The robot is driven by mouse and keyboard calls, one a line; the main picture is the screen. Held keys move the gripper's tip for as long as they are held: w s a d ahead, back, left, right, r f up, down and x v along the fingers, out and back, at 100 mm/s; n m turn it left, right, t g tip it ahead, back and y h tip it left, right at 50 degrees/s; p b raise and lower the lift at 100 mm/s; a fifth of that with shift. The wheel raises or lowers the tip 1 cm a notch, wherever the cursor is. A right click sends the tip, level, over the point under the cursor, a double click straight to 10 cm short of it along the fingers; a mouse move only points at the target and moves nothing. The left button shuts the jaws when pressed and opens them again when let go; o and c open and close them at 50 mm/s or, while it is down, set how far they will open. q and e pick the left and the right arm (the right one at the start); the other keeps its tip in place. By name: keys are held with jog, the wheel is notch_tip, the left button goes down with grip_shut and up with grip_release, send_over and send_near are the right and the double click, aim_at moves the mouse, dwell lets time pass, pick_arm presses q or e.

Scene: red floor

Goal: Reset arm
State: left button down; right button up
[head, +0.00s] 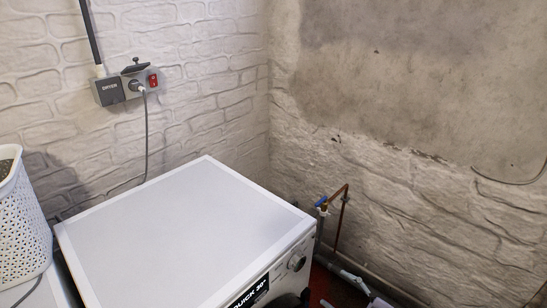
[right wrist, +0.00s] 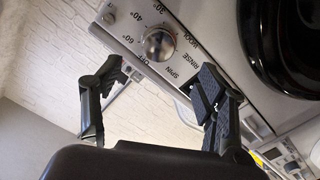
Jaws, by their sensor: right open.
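My right gripper (right wrist: 158,84) is open in the right wrist view, with its two black fingers spread apart and nothing held between them. The washing machine's control panel and silver dial (right wrist: 159,44) show beyond the fingertips. I cannot tell whether a finger touches the panel. In the head view the white washing machine (head: 185,235) stands with its top bare, and its dial (head: 297,262) shows at the front right. Any part of the right gripper there is too small to tell clearly at the bottom edge. My left gripper is not in view.
A white perforated basket (head: 20,225) stands left of the machine. A socket box (head: 125,88) with a plugged-in cable is on the brick wall. Pipes with a blue valve (head: 321,202) run right of the machine. The dark round door (right wrist: 285,45) is close to the right gripper.

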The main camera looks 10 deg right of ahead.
jog(key=s+d+f+m+g+h, duration=0.2)
jog(key=s+f+m+h, duration=0.15)
jog(key=f, duration=0.55)
jog(key=s+d+f+m+g+h, duration=0.1)
jog(key=s+d+f+m+h, duration=0.3)
jog(key=f, duration=0.6)
jog(key=s+f+g+h, duration=0.2)
jog(key=s+f, duration=0.3)
jog(key=f, duration=0.4)
jog(key=s+a+f+m+g, duration=0.1)
jog(key=s+f, duration=0.3)
jog(key=s, duration=0.5)
jog(key=s+a+f+m+g+h, duration=0.1)
jog(key=s+a+f+g, duration=0.3)
jog(key=s, duration=0.6)
jog(key=s+a+f+m+g, duration=0.1)
jog(key=s+f, duration=0.4)
jog(key=s, duration=0.5)
jog(key=shift+s+a+f+g, duration=0.15)
jog(key=shift+a+f+g, duration=0.2)
jog(key=shift+a+g, duration=0.6)
jog(key=shift+d+m+g, duration=0.25)
jog(key=shift+d, duration=0.05)
